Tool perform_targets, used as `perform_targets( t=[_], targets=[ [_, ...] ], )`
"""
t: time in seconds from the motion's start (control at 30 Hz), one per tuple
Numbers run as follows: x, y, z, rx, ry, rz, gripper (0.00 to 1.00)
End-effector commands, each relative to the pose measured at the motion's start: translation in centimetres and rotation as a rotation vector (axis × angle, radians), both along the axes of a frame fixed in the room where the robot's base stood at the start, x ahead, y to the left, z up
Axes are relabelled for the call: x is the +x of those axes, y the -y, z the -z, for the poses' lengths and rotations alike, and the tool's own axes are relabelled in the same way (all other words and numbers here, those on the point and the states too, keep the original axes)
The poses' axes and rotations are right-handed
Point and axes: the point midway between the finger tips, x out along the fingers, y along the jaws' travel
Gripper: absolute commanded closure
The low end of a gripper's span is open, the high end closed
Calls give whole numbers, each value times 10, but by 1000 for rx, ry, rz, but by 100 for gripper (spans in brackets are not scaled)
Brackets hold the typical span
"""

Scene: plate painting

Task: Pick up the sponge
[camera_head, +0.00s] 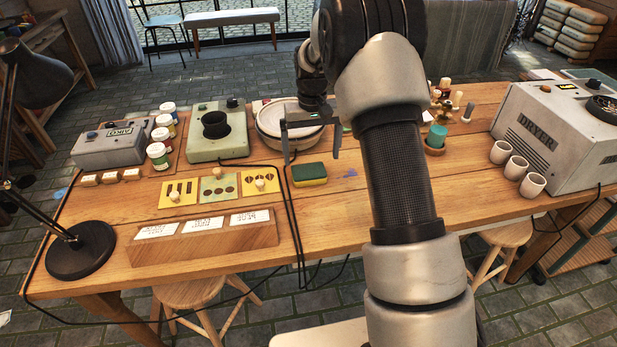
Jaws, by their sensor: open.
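The sponge (309,174) lies flat on the wooden table, yellow with a dark green side, near the table's middle. My gripper (311,152) is open and hangs above the table, just behind and above the sponge, with its fingers pointing down. One finger shows at the left and one at the right, with a gap between them. I see no contact between the fingers and the sponge. My arm fills the picture to the right of the sponge and hides part of the table.
A white bowl (268,122) stands right behind the gripper. A black cable (291,215) runs left of the sponge. Stencil plates (218,189) and a wooden label block (205,238) lie to the left. Three cups (516,167) stand far right. The table in front of the sponge is clear.

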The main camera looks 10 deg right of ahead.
Motion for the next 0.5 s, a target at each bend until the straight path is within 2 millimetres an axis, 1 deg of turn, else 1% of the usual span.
perform_targets(
  t=[0.03, 0.17, 0.27, 0.43, 0.5],
  targets=[
    [0, 0, 5, 0, -1, 0, 4],
    [0, 0, 10, 0, 0, 0, 4],
    [0, -2, 17, 0, -1, -1, 4],
    [-1, -8, 43, 0, -3, -2, 4],
    [-1, -8, 53, 0, -2, -1, 4]
  ],
)
